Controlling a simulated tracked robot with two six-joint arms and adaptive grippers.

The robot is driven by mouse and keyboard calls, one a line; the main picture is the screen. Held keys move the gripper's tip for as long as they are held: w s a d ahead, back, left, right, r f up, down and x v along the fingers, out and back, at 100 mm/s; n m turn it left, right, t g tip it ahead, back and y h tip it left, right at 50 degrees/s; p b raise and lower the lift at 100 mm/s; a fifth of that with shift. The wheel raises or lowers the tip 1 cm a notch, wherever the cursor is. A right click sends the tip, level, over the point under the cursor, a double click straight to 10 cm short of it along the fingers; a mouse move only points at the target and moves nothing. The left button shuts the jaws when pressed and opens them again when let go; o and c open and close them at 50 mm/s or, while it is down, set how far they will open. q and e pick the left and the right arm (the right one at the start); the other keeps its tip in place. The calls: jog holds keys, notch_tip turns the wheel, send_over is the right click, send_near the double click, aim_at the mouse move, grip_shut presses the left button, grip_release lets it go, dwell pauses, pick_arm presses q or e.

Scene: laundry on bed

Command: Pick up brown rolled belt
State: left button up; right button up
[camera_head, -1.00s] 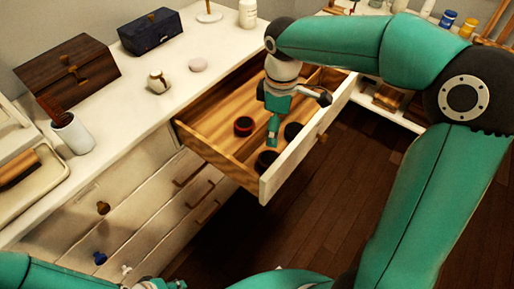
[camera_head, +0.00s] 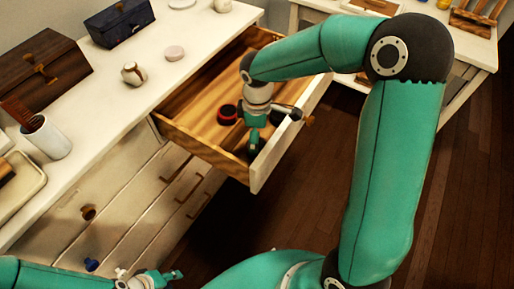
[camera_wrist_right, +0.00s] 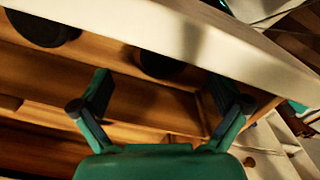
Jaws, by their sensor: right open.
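Inside the open drawer (camera_head: 190,110), a dark roll with a red rim (camera_head: 227,114) lies left of my right gripper (camera_head: 254,138). Another dark roll is mostly hidden by that gripper. In the right wrist view, my right gripper (camera_wrist_right: 160,82) has its fingers apart with nothing between them. One dark roll (camera_wrist_right: 160,63) lies beyond the fingertips near the drawer front, and a second dark roll (camera_wrist_right: 40,28) is at upper left. I cannot tell which roll is the brown belt. My left gripper (camera_head: 168,278) is low in front of the dresser, its jaws too small to judge.
The drawer front (camera_head: 290,135) stands close to my right gripper. The white dresser top (camera_head: 110,100) holds a wooden box (camera_head: 45,70), a dark blue box (camera_head: 120,22), a cup (camera_head: 45,137) and small items. Dark floor (camera_head: 290,200) is open beyond the drawer.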

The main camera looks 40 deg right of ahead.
notch_tip(320, 180, down, 5)
jog(key=shift+s, duration=0.1)
jog(key=shift+c, duration=0.3)
jog(key=c, duration=1.3)
jog(key=shift+r, duration=0.2)
